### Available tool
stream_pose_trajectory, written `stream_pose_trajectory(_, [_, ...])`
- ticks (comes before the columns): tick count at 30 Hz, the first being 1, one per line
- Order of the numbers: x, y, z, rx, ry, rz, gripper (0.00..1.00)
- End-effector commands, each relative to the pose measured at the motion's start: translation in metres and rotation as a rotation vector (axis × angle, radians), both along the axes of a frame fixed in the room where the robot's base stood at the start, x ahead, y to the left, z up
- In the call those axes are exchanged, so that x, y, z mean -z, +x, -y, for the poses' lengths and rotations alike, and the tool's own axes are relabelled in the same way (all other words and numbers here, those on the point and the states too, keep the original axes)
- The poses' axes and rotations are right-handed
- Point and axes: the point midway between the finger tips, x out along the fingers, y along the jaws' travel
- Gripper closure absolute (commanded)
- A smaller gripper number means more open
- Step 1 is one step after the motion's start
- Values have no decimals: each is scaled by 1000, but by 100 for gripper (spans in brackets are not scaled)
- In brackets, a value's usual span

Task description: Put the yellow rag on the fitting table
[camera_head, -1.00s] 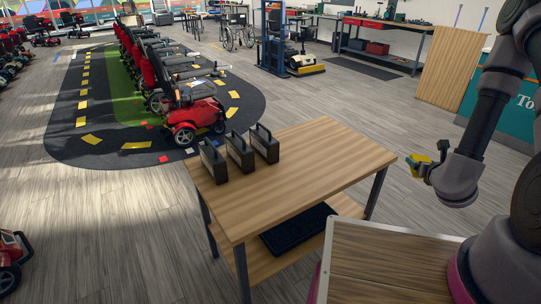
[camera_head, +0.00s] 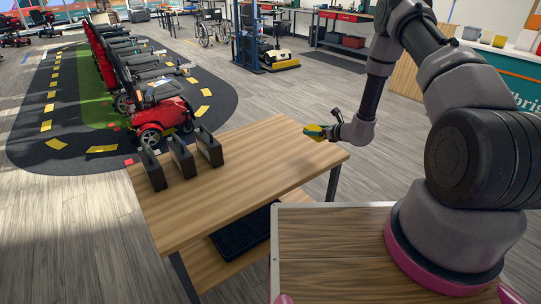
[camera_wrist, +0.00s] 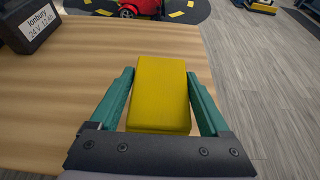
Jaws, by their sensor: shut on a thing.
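The yellow rag (camera_wrist: 159,95) is a folded yellow block between the green fingers of my gripper (camera_wrist: 160,90) in the wrist view. My gripper is shut on it. In the head view the yellow rag (camera_head: 313,130) and my gripper (camera_head: 318,132) show above the right end of the wooden table (camera_head: 235,175). In the wrist view the tabletop (camera_wrist: 60,110) lies below the rag, near its right edge. I cannot tell exactly how high the rag is. No label shows whether this is the fitting table.
Three dark battery packs (camera_head: 182,154) stand on the table's left part; one (camera_wrist: 28,25) shows in the wrist view. The table's middle and right are clear. A black mat or tray (camera_head: 240,232) lies on the lower shelf. A red scooter (camera_head: 160,112) stands behind.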

Motion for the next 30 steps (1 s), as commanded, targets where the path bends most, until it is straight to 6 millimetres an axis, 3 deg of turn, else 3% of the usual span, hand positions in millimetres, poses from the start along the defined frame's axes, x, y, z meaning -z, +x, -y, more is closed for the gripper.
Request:
stream_pose_trajectory(9, [50, -1, 0, 2, 1, -2, 73])
stream_pose_trajectory(16, [68, -1, 0, 2, 0, -1, 73])
stream_pose_trajectory(21, [94, -1, 0, 2, 0, -1, 73])
stream_pose_trajectory(30, [99, -1, 0, 2, 0, 0, 73])
